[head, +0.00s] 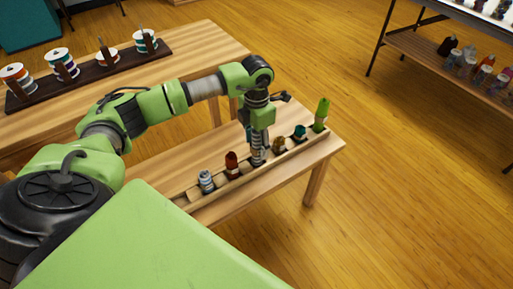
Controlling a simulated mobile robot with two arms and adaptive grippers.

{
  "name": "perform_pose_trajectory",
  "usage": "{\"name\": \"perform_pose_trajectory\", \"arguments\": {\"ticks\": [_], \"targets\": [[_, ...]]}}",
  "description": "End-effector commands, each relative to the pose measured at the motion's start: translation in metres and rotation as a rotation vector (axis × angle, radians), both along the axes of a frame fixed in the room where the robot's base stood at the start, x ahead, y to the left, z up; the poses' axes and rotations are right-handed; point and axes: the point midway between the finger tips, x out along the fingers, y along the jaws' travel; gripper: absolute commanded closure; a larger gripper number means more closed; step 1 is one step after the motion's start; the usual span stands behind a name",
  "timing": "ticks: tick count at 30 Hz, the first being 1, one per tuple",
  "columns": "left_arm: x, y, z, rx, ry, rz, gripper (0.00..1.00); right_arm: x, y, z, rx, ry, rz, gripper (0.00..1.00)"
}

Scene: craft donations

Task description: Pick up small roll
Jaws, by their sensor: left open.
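A row of small rolls stands in a long wooden rack (215,188) on a low wooden table. From left to right I see a grey-blue roll (207,180), a red roll (232,163), a brown-gold roll (279,145), a teal roll (300,132) and a taller bright green roll (321,113). My left gripper (257,147) points down at the middle of the row, between the red and brown-gold rolls. It is open. Its fingers are small and partly merge with what is beneath, so I cannot tell whether it touches a roll. My right gripper is not in view.
A second wooden table (205,45) behind holds a dark rack (90,75) with several large spools. A shelf unit (420,45) with bottles stands at the upper right. The wooden floor (420,200) on the right is clear.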

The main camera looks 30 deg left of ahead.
Motion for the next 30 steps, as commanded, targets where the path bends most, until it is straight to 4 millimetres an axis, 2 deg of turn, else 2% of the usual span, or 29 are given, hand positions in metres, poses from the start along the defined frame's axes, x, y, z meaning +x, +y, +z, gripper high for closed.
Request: {"name": "perform_pose_trajectory", "arguments": {"ticks": [5, 6, 9, 11, 19, 22, 24, 30], "targets": [[0.000, 0.000, 0.000, 0.000, 0.000, 0.000, 0.51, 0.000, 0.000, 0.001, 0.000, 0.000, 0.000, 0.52], [0.000, 0.000, 0.000, 0.000, 0.000, 0.000, 0.54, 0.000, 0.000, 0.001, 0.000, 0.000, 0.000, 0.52], [0.000, 0.000, 0.000, 0.000, 0.000, 0.000, 0.80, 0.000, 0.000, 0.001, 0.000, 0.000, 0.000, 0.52], [0.000, 0.000, 0.000, 0.000, 0.000, 0.000, 0.93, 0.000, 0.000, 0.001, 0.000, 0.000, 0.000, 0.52], [0.000, 0.000, 0.000, 0.001, 0.000, 0.000, 0.93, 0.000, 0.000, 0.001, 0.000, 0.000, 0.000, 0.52], [0.001, 0.000, 0.006, 0.001, -0.001, 0.001, 0.93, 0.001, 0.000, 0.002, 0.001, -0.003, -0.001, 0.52], [0.001, 0.001, 0.015, 0.001, -0.003, 0.001, 0.93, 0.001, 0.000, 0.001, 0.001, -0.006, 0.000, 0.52], [0.001, 0.001, 0.057, 0.002, -0.004, 0.000, 0.93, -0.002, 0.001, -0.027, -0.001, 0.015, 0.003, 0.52]]}}
